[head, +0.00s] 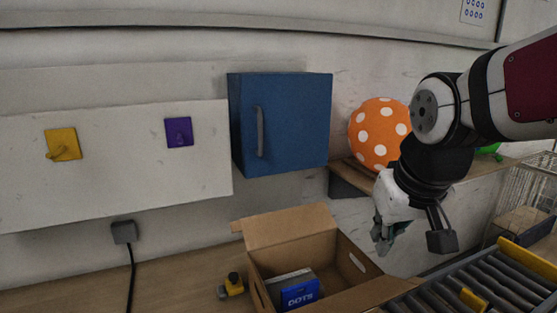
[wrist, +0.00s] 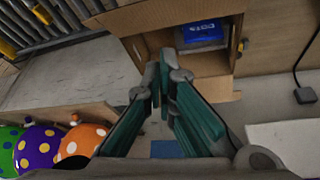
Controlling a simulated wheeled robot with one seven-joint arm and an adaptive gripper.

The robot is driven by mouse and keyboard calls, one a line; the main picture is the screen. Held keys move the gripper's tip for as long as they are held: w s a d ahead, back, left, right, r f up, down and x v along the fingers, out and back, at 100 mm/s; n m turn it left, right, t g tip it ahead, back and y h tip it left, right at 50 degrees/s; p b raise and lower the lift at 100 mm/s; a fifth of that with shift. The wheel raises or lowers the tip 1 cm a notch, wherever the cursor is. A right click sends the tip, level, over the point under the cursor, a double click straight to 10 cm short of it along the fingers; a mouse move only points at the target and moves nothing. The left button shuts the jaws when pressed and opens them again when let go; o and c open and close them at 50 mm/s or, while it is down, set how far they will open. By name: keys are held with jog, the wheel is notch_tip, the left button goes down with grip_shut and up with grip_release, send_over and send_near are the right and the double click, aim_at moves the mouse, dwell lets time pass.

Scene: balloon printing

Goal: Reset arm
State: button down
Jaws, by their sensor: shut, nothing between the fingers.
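My gripper (head: 383,243) hangs from my arm at the right of the head view, above and beside the right wall of the open cardboard box. In the wrist view my gripper (wrist: 160,75) shows two dark green fingers with their tips together and nothing between them. The cardboard box (wrist: 128,20) lies ahead of the fingertips in that view. In the head view the cardboard box (head: 290,222) has its flaps up and holds a blue cartridge marked DOTS (head: 300,293). My arm covers part of the orange dotted balloon (head: 375,130).
A blue cabinet (head: 295,120) with a grey handle hangs on the wall. A roller conveyor (head: 485,285) runs at the lower right, with a wire cage (head: 525,195) behind it. A yellow switch (head: 63,144) and a purple switch (head: 179,132) are on the wall panel. Purple and green balloons show in the wrist view.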

jog(key=s+d+m, duration=0.1)
jog(key=s+d, duration=0.1)
jog(key=s, duration=1.1)
jog(key=shift+t, duration=0.3)
jog(key=shift+d+f, duration=0.1)
